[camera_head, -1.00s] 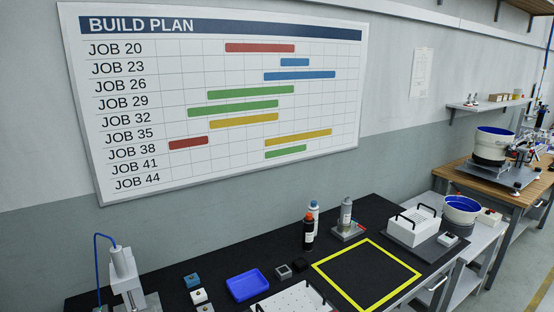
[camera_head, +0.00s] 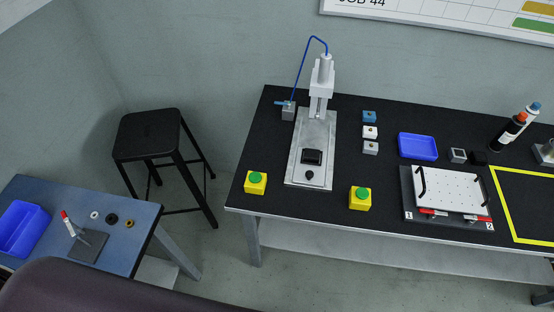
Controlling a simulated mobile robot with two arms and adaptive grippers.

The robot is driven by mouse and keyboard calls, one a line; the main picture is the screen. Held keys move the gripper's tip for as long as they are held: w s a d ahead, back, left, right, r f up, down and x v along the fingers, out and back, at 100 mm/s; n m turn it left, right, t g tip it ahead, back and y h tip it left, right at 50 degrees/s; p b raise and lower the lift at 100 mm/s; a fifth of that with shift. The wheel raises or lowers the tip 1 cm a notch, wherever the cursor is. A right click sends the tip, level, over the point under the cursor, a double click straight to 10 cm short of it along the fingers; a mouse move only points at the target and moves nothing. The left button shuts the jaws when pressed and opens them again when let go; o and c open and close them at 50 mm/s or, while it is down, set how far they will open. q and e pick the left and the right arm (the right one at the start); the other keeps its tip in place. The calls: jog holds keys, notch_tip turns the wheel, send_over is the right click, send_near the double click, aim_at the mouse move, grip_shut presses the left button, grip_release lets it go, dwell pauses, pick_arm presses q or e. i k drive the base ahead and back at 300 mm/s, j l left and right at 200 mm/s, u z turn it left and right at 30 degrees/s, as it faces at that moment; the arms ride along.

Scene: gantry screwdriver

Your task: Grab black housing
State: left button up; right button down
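Two black parts could be the black housing, and I cannot tell which it is. One is a small black block (camera_head: 480,158) on the black bench, between a grey square part (camera_head: 458,155) and the yellow-outlined area. The other is a black block (camera_head: 312,157) on the metal base plate of the upright press-like station (camera_head: 321,85), with a small dark knob in front of it. Nothing of mine touches either. Neither of my grippers shows in the head view.
The black bench (camera_head: 385,205) also carries a blue tray (camera_head: 418,147), a white perforated plate with handles (camera_head: 450,190), two yellow boxes with green buttons (camera_head: 256,183), small blocks and bottles. A black stool (camera_head: 150,135) and blue table (camera_head: 120,255) stand left.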

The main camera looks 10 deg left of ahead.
aim_at(310, 155)
jog(key=k+l+u, duration=0.45)
jog(key=u, duration=0.3)
jog(key=k+u, duration=0.35)
jog(key=i+l, duration=0.05)
